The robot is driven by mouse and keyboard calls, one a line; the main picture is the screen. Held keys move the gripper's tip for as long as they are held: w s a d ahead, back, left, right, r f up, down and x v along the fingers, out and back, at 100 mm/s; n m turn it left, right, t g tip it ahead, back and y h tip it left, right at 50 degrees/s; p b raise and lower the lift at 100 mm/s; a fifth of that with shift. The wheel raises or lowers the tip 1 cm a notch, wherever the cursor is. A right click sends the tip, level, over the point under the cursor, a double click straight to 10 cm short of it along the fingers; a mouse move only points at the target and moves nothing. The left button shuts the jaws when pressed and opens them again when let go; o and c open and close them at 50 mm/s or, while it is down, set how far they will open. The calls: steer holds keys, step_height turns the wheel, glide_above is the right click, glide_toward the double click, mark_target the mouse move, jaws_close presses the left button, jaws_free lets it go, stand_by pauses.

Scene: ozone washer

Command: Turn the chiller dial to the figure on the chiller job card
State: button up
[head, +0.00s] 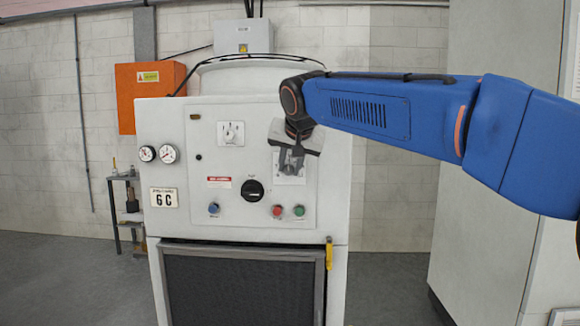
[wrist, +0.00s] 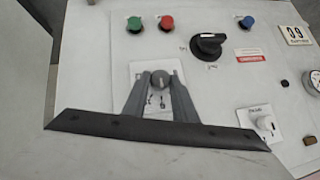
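My gripper (head: 292,160) is at the right of the panel, over a white dial plate (head: 287,180). In the wrist view, its two fingertips (wrist: 160,77) stand on either side of a small round grey dial (wrist: 160,83). I cannot tell whether the fingers touch it. The plate's scale marks (wrist: 155,101) are partly hidden by the fingers, and the dial's setting is not readable.
A second dial plate (head: 231,133) sits left of my gripper. A black rotary switch (head: 252,190), a blue knob (head: 214,208), and red (head: 277,210) and green (head: 299,210) buttons lie lower. Two gauges (head: 168,153) are at left. A grey-white cabinet (head: 495,230) stands right.

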mark_target(286, 172)
steer(key=c, duration=0.5)
steer(key=shift+o, duration=0.4)
steer(key=n+h, duration=0.1)
steer(key=h, duration=0.1)
steer(key=a+n+h, duration=0.1)
steer(key=h, duration=0.1)
steer(key=n+h, duration=0.2)
steer(key=h, duration=0.1)
steer(key=a+n+h, duration=0.1)
steer(key=h, duration=0.1)
steer(key=shift+f, duration=0.3)
steer(key=n+t+h, duration=0.1)
steer(key=h, duration=0.1)
steer(key=f+n+t+h, duration=0.1)
steer(key=n+h, duration=0.1)
steer(key=shift+a+h, duration=0.15)
steer(key=shift+h, duration=0.15)
steer(key=n+t+h, duration=0.1)
steer(key=n, duration=0.1)
steer(key=n+t+h, duration=0.1)
steer(key=n, duration=0.1)
steer(key=shift+f+t+h, duration=0.3)
steer(key=shift+f+h, duration=0.05)
steer(key=shift+h, duration=0.05)
steer(key=shift+n, duration=0.4)
